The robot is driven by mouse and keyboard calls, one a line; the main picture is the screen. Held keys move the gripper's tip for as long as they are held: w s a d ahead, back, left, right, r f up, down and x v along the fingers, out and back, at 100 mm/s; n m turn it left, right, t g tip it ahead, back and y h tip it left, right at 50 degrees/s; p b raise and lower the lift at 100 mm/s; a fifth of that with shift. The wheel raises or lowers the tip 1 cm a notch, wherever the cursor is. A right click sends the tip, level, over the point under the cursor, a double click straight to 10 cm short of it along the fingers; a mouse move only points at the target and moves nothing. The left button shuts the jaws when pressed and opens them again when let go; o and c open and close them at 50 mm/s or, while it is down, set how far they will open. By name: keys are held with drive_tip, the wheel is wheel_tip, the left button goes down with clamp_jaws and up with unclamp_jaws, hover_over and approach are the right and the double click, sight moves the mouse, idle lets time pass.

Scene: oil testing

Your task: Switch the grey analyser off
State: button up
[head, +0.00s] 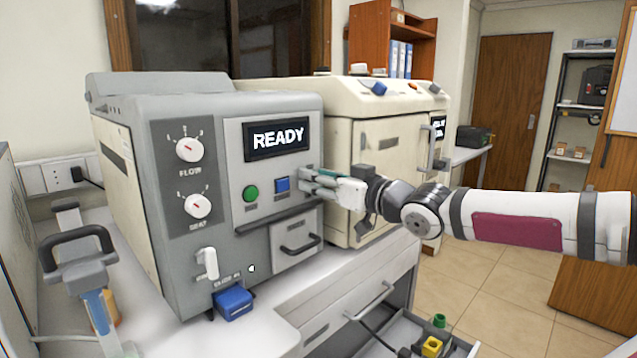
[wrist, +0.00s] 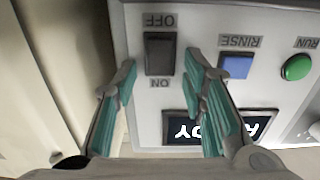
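The grey analyser (head: 130,105) stands on the white bench, its screen (head: 277,138) lit with "READY". In the wrist view, which is upside down, a dark rocker switch (wrist: 160,53) sits on its front panel between the labels OFF and ON. Which side is pressed in, I cannot tell. My gripper (head: 305,182) is at the right part of this panel and hides the switch in the head view. In the wrist view my gripper (wrist: 162,62) is open and empty, one finger to each side of the switch. Whether the fingertips touch the panel is unclear.
A blue RINSE button (wrist: 235,67) is close beside one finger, with the green RUN button (wrist: 297,67) further along. A cream machine (head: 385,130) stands just right of the analyser. An open drawer (head: 455,345) juts out below the bench.

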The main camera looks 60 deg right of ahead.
clamp_jaws()
drive_tip(key=shift+f+b, duration=0.1)
drive_tip(key=shift+b, duration=0.3)
drive_tip(key=t+b, duration=0.1)
drive_tip(key=b, duration=0.2)
drive_tip(key=shift+f, duration=0.2)
drive_tip(key=t+b, duration=0.1)
drive_tip(key=b, duration=0.2)
drive_tip(key=shift+f+b, duration=0.1)
drive_tip(key=shift+b, duration=0.3)
drive_tip(key=shift+s+t+b, duration=0.1)
drive_tip(key=shift+t+b, duration=0.4)
drive_tip(key=shift+b, duration=0.4)
